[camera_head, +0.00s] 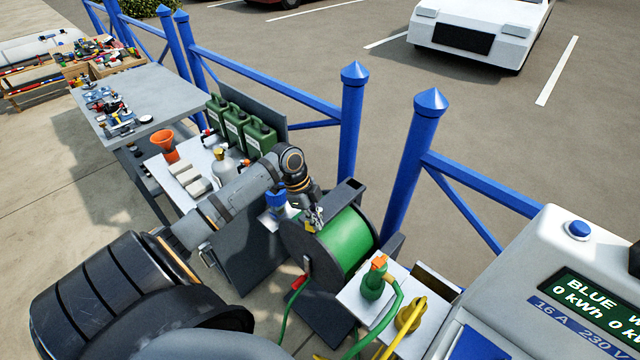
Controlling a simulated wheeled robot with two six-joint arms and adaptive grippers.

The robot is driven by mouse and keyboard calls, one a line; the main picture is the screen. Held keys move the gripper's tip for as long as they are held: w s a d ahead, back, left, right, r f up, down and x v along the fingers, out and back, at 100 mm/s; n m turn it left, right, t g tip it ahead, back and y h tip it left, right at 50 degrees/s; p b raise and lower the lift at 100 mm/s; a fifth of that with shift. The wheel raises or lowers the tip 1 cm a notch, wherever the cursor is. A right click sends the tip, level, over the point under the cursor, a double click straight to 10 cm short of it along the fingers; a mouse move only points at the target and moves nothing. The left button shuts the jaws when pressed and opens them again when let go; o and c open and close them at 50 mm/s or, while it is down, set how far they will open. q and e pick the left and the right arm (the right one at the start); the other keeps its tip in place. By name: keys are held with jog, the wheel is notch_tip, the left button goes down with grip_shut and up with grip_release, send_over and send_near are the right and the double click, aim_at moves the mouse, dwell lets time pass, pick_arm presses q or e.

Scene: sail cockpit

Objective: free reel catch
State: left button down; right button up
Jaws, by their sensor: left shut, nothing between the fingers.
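A reel with a green drum (348,242) and dark round side plates sits in a dark frame, right of the picture's middle. A red-tipped lever (299,283) shows low on its near side plate; I cannot tell whether it is the catch. My left arm reaches in from the left and bends down to the reel. My left gripper (315,219) is shut and empty at the upper edge of the near side plate. I cannot tell whether it touches the reel. The gripper is small here and hides part of that edge. My right gripper is not in view.
A green hose nozzle (374,281) with an orange top and a yellow cable (408,314) lie right of the reel. A white charging post (560,285) stands at the lower right. Blue fence posts (410,150) stand behind. Green cans (238,127) and an orange funnel (165,145) are left.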

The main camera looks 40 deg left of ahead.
aim_at(306, 222)
pick_arm(q)
jog(key=a+m, duration=0.1)
jog(key=m+g, duration=0.1)
jog(key=m, duration=0.1)
jog(key=shift+s+a, duration=0.35)
jog(key=shift+a, duration=0.05)
jog(key=shift+s+a, duration=0.15)
jog(key=shift+a, duration=0.35)
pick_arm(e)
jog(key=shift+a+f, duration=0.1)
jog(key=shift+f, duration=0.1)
